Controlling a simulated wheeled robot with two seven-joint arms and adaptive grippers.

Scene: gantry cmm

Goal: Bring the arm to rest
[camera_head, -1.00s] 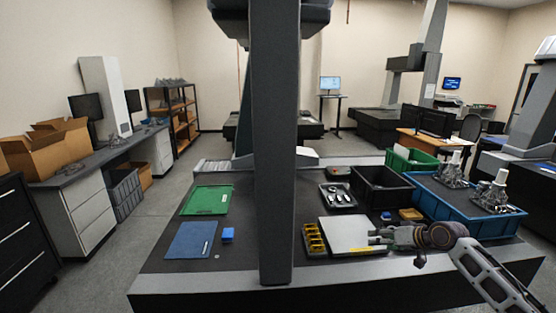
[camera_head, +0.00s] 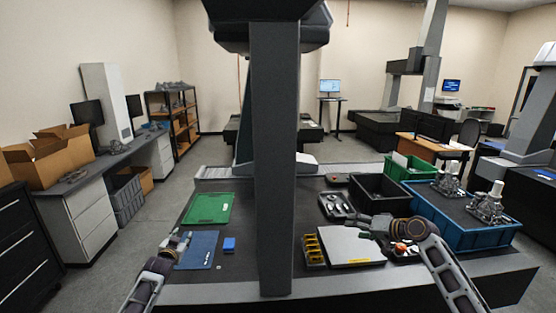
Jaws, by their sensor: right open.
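My right arm comes in from the lower right. Its gripper (camera_head: 366,224) is open, over the back right part of the grey-white plate (camera_head: 348,246), with nothing seen between its fingers. My left arm comes in from the lower left. Its gripper (camera_head: 181,238) is at the left edge of the blue mat (camera_head: 202,250); its fingers are too small to tell whether they are open or shut.
A grey column (camera_head: 272,160) stands mid-table. A green tray (camera_head: 208,208) and blue block (camera_head: 229,244) lie left of it. Right of it are a yellow-slotted rack (camera_head: 312,248), a dark tray (camera_head: 336,205), a black bin (camera_head: 380,191) and a blue crate (camera_head: 470,235) holding metal parts.

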